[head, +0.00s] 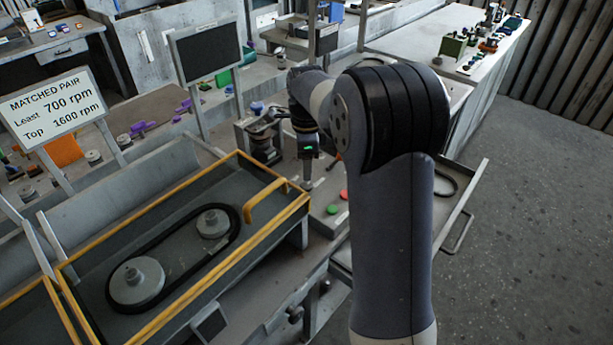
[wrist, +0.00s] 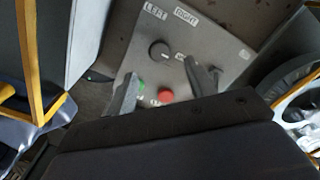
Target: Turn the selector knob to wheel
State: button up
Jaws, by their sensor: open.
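The selector knob (wrist: 160,50) is a round black knob on a grey control panel (wrist: 215,45), seen in the wrist view. Which label the knob points to is not clear. My gripper (wrist: 160,68) is open, its two fingers on either side just below the knob in the picture, with nothing between them. In the head view my gripper (head: 306,172) points down over the panel and the knob is not distinguishable.
A green button (head: 332,209) and a red button (head: 344,194) sit close by on the panel. A yellow-edged housing (head: 180,215) with a belt on two pulleys stands to the left. A sign (head: 60,108) reads MATCHED PAIR, Least 700 rpm, Top 1600 rpm. An open drawer (head: 470,205) is at right.

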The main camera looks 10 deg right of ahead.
aim_at(307, 185)
jog(key=shift+r, duration=2.25)
notch_tip(307, 185, down, 10)
jog(key=shift+f+p, duration=0.2)
jog(key=shift+p, duration=0.2)
jog(key=shift+f, duration=0.3)
jog(key=shift+r, duration=0.1)
